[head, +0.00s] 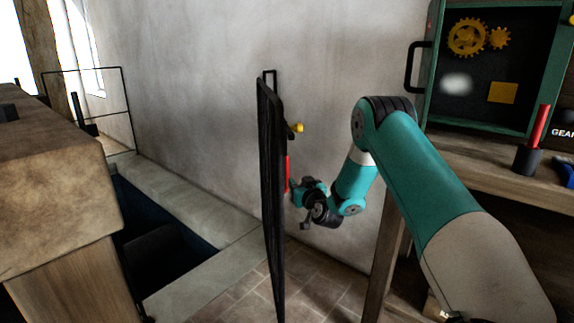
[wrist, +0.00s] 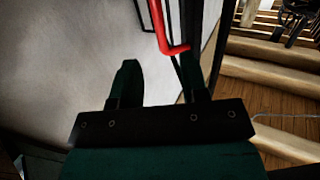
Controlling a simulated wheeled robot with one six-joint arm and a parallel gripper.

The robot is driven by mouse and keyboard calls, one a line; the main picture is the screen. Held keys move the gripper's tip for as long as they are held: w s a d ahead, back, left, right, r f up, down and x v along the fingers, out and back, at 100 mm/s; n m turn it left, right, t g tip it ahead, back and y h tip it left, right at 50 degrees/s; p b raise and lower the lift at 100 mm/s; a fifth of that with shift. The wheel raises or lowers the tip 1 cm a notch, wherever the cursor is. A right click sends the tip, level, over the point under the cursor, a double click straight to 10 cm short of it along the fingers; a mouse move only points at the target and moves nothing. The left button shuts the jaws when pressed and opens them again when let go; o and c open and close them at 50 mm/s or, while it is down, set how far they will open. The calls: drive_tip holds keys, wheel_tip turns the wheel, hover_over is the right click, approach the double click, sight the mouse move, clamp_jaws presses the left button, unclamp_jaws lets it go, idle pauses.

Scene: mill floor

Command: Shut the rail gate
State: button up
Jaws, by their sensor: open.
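The rail gate (head: 268,160) is a dark panel seen nearly edge-on in the middle of the head view, standing out from the wall side. Its red handle (head: 286,172) is on the right face. In the wrist view the red handle (wrist: 160,25) runs down from the top and bends right to the dark gate frame (wrist: 216,45). My gripper (head: 297,190) is right of the gate, close to the handle. In the wrist view my gripper (wrist: 157,68) is open and empty, the handle's bend near the right fingertip. Contact cannot be told.
A yellow knob (head: 298,127) sits above the handle. A dark pit (head: 160,240) with a pale stone curb lies left of the gate. A wooden bench (head: 500,180) with a green-framed cabinet (head: 490,70) stands right. A big block (head: 50,180) fills the left. Floor tiles (head: 240,295) show below.

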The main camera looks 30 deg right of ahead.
sight(288, 171)
drive_tip(key=w, duration=0.3)
drive_tip(key=w+d, duration=0.1)
drive_tip(key=w, duration=0.3)
drive_tip(key=w+d+b, duration=0.1)
drive_tip(key=w, duration=0.3)
clamp_jaws()
